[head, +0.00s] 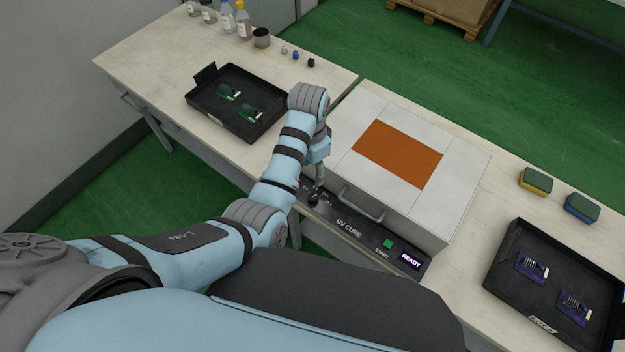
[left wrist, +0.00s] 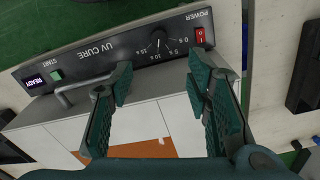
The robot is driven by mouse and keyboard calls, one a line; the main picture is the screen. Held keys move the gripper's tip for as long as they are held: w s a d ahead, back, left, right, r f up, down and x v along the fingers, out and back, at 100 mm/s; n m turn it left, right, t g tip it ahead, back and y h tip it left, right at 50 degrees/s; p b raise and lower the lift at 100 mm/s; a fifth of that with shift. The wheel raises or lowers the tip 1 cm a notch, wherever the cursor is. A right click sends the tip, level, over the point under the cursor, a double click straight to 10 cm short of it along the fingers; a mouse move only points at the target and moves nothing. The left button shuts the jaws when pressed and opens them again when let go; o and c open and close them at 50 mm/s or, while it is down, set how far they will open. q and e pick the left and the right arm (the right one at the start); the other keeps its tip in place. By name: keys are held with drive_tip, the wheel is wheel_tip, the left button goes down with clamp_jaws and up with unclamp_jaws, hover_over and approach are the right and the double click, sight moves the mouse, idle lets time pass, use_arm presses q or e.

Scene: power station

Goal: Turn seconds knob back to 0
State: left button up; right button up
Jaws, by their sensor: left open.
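The UV cure box (head: 415,205) has a black front panel with a small black seconds knob (head: 313,200). The knob also shows in the left wrist view (left wrist: 158,42), ringed by marks from 0 s to 15 s; its exact setting is too small to tell for sure. My left gripper (head: 319,188) is at the panel's left end, close to the knob and partly hidden by my arm. In the left wrist view its green fingers (left wrist: 158,72) are open and apart, with the knob showing beyond the gap between the tips. My right gripper is not in view.
The panel carries a red power switch (left wrist: 200,37), a green start button (head: 388,244) and a READY display (head: 411,259). A handle (head: 360,207) sticks out beside the knob. Black trays with boards stand left (head: 205,100) and right (head: 497,268). Sponges (head: 536,181) lie at right.

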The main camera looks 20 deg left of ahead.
sight(313, 196)
use_arm(q)
drive_tip(key=f+b, duration=0.2)
drive_tip(key=f, duration=0.4)
drive_tip(key=f+b, duration=0.2)
drive_tip(key=f, duration=0.5)
drive_tip(key=shift+d+f+b, duration=0.2)
drive_tip(key=shift+f+b, duration=0.1)
drive_tip(key=shift+b, duration=0.05)
drive_tip(key=shift+r, duration=0.1)
clamp_jaws()
